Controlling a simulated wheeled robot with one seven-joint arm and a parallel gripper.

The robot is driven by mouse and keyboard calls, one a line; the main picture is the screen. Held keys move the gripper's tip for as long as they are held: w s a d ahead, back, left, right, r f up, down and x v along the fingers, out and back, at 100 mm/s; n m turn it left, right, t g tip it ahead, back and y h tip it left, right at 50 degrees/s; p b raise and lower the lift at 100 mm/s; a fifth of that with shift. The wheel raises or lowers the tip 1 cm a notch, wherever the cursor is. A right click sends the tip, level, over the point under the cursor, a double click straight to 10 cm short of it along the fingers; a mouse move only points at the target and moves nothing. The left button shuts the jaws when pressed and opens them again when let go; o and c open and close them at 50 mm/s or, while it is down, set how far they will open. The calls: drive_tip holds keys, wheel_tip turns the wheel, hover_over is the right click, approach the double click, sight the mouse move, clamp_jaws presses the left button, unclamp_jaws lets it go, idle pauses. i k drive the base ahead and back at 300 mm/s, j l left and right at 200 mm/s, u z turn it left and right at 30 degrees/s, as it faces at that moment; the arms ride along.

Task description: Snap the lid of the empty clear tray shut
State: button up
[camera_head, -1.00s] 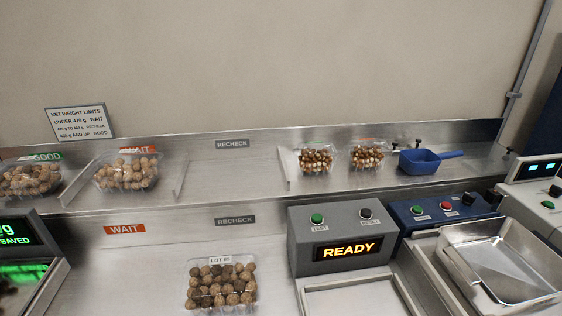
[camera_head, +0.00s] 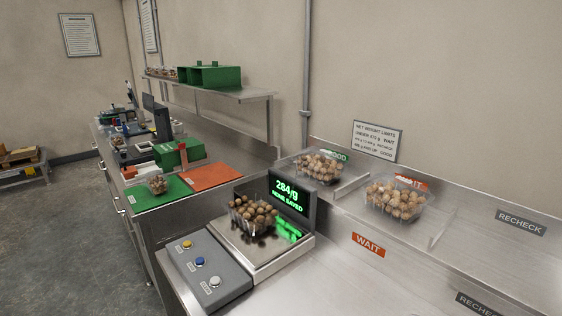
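I see no empty clear tray in this view; every clear tray that I can make out holds nuts. One clear tray of nuts (camera_head: 253,214) sits on the scale (camera_head: 262,245), whose display (camera_head: 288,192) reads about 284 g and a line like "NONE SAVED". Another filled clear tray (camera_head: 318,166) stands by the GOOD label at the back, and one (camera_head: 398,200) by the WAIT label. Whether their lids are shut is too small to tell. My gripper is not in view.
A grey button panel (camera_head: 203,270) lies left of the scale. Farther left are a green mat (camera_head: 158,192) with a small container of nuts, an orange mat (camera_head: 210,176) and green boxes. The steel bench in front of the WAIT label (camera_head: 368,244) is clear.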

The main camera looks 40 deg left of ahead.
sight(246, 207)
drive_tip(key=u, duration=0.45)
drive_tip(key=i+u, duration=0.15)
drive_tip(key=u, duration=0.3)
drive_tip(key=i+u, duration=0.1)
drive_tip(key=u, duration=0.35)
